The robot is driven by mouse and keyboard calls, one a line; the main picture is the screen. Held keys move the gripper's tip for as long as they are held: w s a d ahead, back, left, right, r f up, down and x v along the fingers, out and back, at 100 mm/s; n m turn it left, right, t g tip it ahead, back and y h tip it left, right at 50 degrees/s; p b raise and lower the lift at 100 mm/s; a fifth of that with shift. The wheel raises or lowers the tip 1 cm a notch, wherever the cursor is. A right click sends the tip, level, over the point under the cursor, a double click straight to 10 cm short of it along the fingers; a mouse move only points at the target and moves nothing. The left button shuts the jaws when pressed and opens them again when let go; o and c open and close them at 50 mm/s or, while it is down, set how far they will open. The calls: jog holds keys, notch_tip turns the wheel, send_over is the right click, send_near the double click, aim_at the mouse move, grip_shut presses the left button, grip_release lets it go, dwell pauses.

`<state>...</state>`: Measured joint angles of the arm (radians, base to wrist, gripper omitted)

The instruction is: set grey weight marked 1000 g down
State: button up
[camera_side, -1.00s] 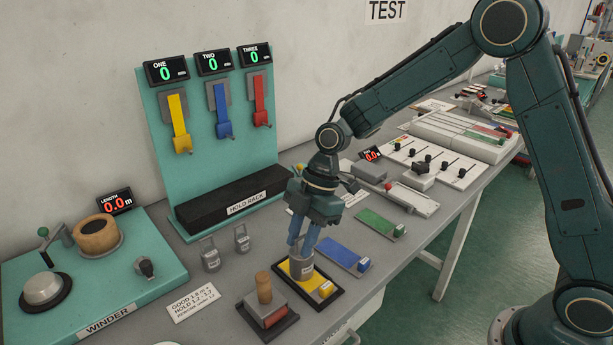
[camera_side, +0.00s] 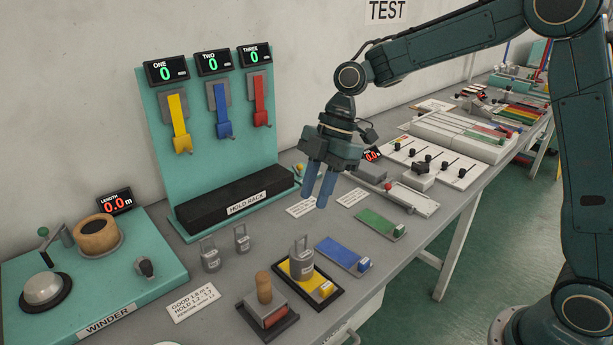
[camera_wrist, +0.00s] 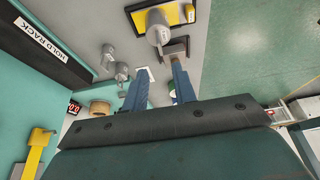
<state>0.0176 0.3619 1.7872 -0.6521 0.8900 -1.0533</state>
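A grey weight (camera_side: 302,262) with a loop handle stands upright on the yellow pad (camera_side: 283,268) in its dark tray; its marking is too small to read. It also shows in the wrist view (camera_wrist: 157,30) beyond my fingertips. My gripper (camera_side: 314,202) is open and empty, above the bench and clear of the weight. Its two blue fingers stand apart in the wrist view (camera_wrist: 160,68). Two smaller grey weights, one (camera_side: 210,256) nearer and one (camera_side: 242,238) farther back, stand left of the yellow pad.
A wooden-handled block (camera_side: 265,292) sits close to the yellow pad. Blue (camera_side: 340,252) and green (camera_side: 378,223) pads lie to its right. The hold rack (camera_side: 235,200) stands behind, with yellow, blue and red hooks above. The winder (camera_side: 95,275) is at the left.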

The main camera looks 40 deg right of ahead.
jog(key=shift+v, duration=1)
jog(key=s+d+r+m+t+h, duration=0.1)
jog(key=s+d+r+m+t, duration=0.1)
jog(key=s+r+m, duration=0.3)
jog(key=s+d+r+m+t+h, duration=0.15)
jog(key=s+m, duration=0.25)
jog(key=s, duration=0.4)
jog(key=s+d+m+t+h, duration=0.2)
jog(key=s+d+m, duration=0.4)
jog(key=s+m, duration=0.3)
jog(key=s, duration=0.2)
jog(key=shift+s+d+f, duration=0.2)
jog(key=shift+s+f, duration=0.15)
jog(key=shift+f, duration=0.05)
